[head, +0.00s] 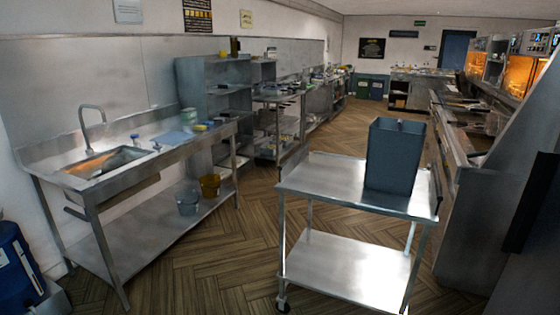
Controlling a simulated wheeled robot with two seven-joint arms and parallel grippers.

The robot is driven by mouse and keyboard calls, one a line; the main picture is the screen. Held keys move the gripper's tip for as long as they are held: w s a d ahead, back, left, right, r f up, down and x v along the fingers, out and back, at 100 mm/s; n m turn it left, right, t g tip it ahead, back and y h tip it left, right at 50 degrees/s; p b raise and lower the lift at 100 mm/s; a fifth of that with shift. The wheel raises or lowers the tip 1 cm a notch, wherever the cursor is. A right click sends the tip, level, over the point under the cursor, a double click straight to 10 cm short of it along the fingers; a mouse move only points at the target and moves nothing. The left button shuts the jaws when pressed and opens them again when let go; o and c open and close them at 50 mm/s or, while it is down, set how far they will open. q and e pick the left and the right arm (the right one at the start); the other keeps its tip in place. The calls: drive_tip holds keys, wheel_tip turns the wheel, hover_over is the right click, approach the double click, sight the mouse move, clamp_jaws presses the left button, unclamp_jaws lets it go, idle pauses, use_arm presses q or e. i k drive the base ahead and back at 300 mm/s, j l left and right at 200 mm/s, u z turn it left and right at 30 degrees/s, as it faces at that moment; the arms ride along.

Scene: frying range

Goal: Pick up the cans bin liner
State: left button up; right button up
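A tall, open-topped blue-grey bin-like container (393,160) stands upright on the top shelf of a steel trolley (325,176). It has no label that I can read, so I cannot tell whether it is the cans bin liner. Its inside is hidden from this angle. Small bins, one green (362,88) and one blue (377,90), stand far off at the back; their markings are too small to read. Neither of my grippers is in view.
A blue container (15,262) stands at the lower left. Fryer counters line the right. Wooden floor (235,240) is clear between bench and trolley.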

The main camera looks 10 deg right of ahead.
sight(394, 147)
drive_tip(key=i+z, duration=0.5)
drive_tip(key=i, duration=0.2)
drive_tip(key=i+j+z, duration=0.25)
drive_tip(key=i+z, duration=0.2)
drive_tip(key=i, duration=0.2)
